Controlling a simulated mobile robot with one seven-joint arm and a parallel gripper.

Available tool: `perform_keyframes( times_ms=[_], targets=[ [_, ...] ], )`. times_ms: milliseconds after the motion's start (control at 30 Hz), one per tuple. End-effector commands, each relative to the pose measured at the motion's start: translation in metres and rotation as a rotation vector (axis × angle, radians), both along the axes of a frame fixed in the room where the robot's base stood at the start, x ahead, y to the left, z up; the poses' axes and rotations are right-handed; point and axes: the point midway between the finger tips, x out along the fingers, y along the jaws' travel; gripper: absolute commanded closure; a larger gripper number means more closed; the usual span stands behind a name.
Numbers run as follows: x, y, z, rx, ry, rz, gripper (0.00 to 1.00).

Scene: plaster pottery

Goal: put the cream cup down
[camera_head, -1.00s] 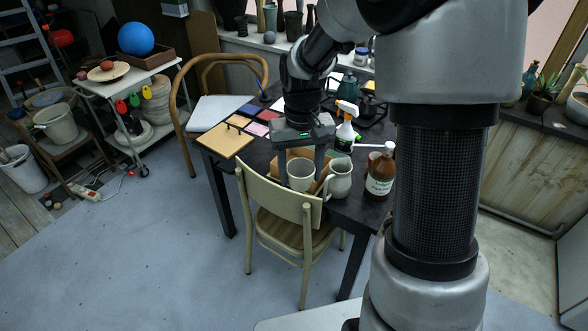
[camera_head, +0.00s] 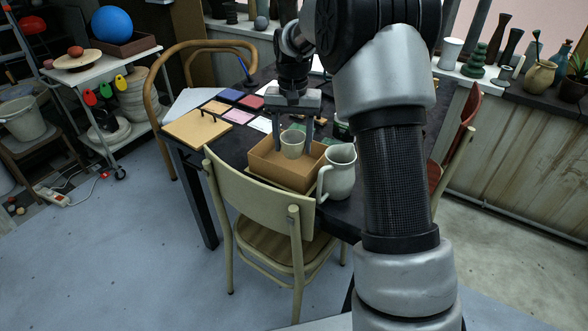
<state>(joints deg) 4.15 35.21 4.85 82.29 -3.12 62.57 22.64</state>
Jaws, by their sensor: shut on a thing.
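The cream cup (camera_head: 292,145) is upright between the two fingers of my gripper (camera_head: 293,146). My gripper points down and is shut on the cup. In the picture the cup overlaps the open cardboard box (camera_head: 272,177) on the dark table (camera_head: 182,155). I cannot tell whether its base touches the box floor or hangs above it.
A pale pitcher (camera_head: 339,172) stands close to the right of the box. A cream chair (camera_head: 262,207) is at the table's front edge. A tan board (camera_head: 197,129) and several coloured tiles (camera_head: 228,95) lie to the left. My arm hides the table's right part.

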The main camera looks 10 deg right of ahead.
Motion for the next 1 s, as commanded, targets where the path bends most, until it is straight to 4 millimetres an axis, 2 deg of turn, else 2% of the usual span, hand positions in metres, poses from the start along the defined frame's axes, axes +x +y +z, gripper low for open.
perform_keyframes(
  times_ms=[33,100,267,500,933,967,1000],
  targets=[
    [-0.001,0.0,-0.013,0.001,0.004,0.0,0.71],
    [0.0,0.0,-0.024,0.0,0.002,0.001,0.71],
    [-0.001,0.0,-0.038,-0.001,0.001,0.001,0.71],
    [-0.001,0.0,-0.076,0.0,0.002,-0.001,0.71],
    [0.0,0.0,-0.083,0.0,0.001,0.001,0.71],
    [-0.001,0.0,-0.082,0.0,0.001,0.001,0.42],
    [0.0,0.0,-0.082,0.0,0.001,0.001,0.39]
  ],
)
